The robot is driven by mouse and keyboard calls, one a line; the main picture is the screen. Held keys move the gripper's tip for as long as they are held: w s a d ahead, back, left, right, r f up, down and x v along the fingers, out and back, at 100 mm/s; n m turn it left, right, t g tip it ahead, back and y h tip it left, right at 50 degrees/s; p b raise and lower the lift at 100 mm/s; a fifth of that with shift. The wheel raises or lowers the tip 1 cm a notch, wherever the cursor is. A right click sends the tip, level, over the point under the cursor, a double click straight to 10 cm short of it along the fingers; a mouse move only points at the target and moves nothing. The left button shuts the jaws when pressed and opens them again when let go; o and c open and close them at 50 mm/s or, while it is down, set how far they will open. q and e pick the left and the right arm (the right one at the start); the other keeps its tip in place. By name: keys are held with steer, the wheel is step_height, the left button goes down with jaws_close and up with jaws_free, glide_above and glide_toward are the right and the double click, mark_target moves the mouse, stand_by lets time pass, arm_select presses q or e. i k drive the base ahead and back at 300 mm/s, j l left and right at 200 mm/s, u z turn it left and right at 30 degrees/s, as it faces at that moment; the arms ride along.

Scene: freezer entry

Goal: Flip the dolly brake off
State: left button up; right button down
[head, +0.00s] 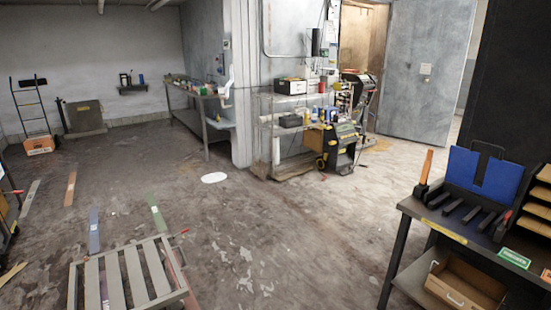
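A low grey slatted platform (134,278), which looks like the dolly, is at the bottom left of the head view. Its near part is cut off by the bottom edge. A small red-tipped lever (183,231) sticks out at its far right corner and looks like the brake. I cannot tell which position the lever is in. The platform's wheels are not visible. Neither of my grippers shows in this view.
A dark workbench (455,240) with a blue panel (487,178) stands at the right. A wire shelf cart (289,140) and a black-yellow machine (342,147) stand mid-back. A hand truck (34,112) is at the far left. The middle floor is mostly clear.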

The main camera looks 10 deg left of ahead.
mark_target(187, 230)
steer(key=i+u, duration=0.1)
steer(key=i, duration=0.6)
steer(key=i+l, duration=0.15)
steer(key=i, duration=0.55)
steer(key=i+l+u, duration=0.1)
steer(key=i+u, duration=0.35)
steer(key=i+l+u, duration=0.2)
steer(key=i+u, duration=0.25)
steer(key=i+l+u, duration=0.25)
steer(key=u, duration=0.2)
steer(key=i+l+u, duration=0.25)
steer(key=l+u, duration=0.2)
steer(key=i+l+u, duration=0.2)
steer(key=l, duration=0.15)
steer(key=l+u, duration=0.2)
steer(key=l, duration=0.2)
steer(key=i+l+u, duration=0.2)
steer(key=l, duration=0.15)
steer(key=k, duration=0.1)
